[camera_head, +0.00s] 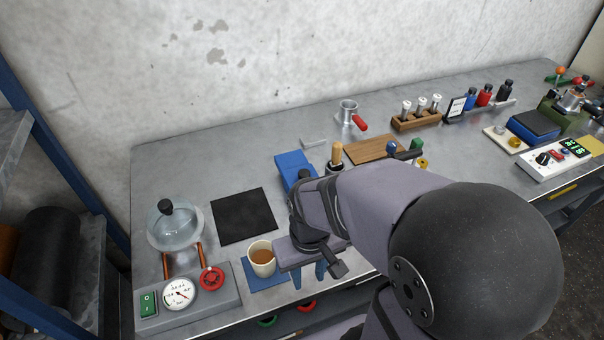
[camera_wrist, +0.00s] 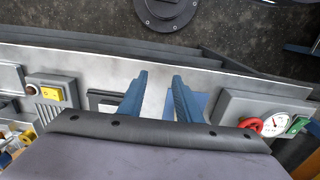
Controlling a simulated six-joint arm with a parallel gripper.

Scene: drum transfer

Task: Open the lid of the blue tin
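A blue box-like thing (camera_head: 293,164), which I take for the blue tin, lies on the bench left of the wooden-handled tool. My arm hides its lower part, and I cannot make out whether its lid is shut. My gripper (camera_head: 309,275) is near the bench's front edge, well in front of the blue box and right of the cup. Its two blue fingers point down. In the wrist view the fingers (camera_wrist: 158,88) stand apart with nothing between them, so it is open and empty. The tin is not recognisable in the wrist view.
A cup of brown drink (camera_head: 262,257) on a blue mat (camera_head: 267,283) stands close left of my gripper. A black mat (camera_head: 243,215), a glass vessel (camera_head: 175,228) and a gauge panel (camera_head: 190,300) lie further left. A wooden board (camera_head: 374,149) and tube rack (camera_head: 417,120) stand behind.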

